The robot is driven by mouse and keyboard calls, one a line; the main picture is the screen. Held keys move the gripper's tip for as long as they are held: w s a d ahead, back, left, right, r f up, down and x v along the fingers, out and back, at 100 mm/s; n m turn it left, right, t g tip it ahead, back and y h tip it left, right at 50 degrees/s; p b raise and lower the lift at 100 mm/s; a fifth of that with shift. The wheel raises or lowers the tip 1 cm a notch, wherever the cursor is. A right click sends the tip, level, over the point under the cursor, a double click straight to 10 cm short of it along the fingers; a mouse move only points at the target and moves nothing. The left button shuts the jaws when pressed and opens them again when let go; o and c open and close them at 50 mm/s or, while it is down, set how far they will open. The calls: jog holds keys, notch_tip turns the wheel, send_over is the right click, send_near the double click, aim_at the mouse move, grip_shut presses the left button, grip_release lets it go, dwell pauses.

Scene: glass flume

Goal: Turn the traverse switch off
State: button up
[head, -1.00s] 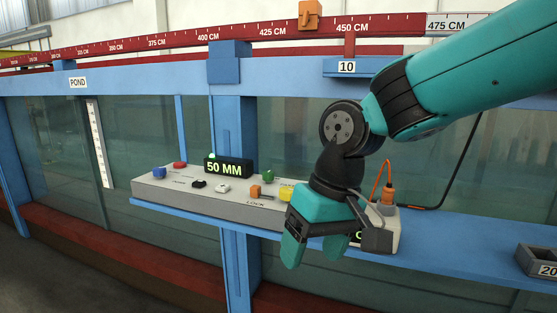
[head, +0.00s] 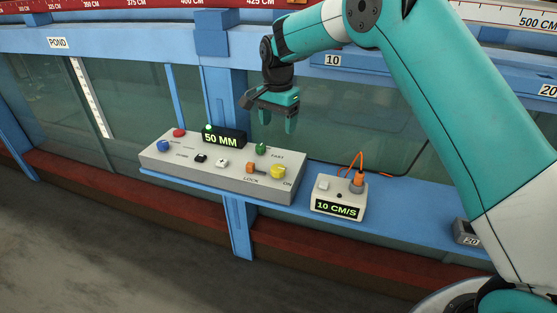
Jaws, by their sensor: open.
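The grey control panel (head: 215,177) sits on the blue ledge. A yellow knob (head: 278,171) is at its right end, beside the word ON. A green knob (head: 261,149) sits at the back, near the word FAST. I cannot read a traverse label on any control. My gripper (head: 278,121) is open and empty, fingers pointing down, above and behind the panel's right part, apart from it. The panel's controls are unobstructed.
A 50 MM display (head: 222,139) stands on the panel's back edge. A grey meter box (head: 338,194) reading 10 CM/S, with an orange plug and cable (head: 359,178), is to the right. Glass flume wall stands behind.

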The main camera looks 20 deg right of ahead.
aim_at(278, 168)
notch_tip(278, 168, down, 15)
jog(key=p, duration=0.4)
jog(key=shift+r, duration=0.15)
jog(key=c, duration=0.9)
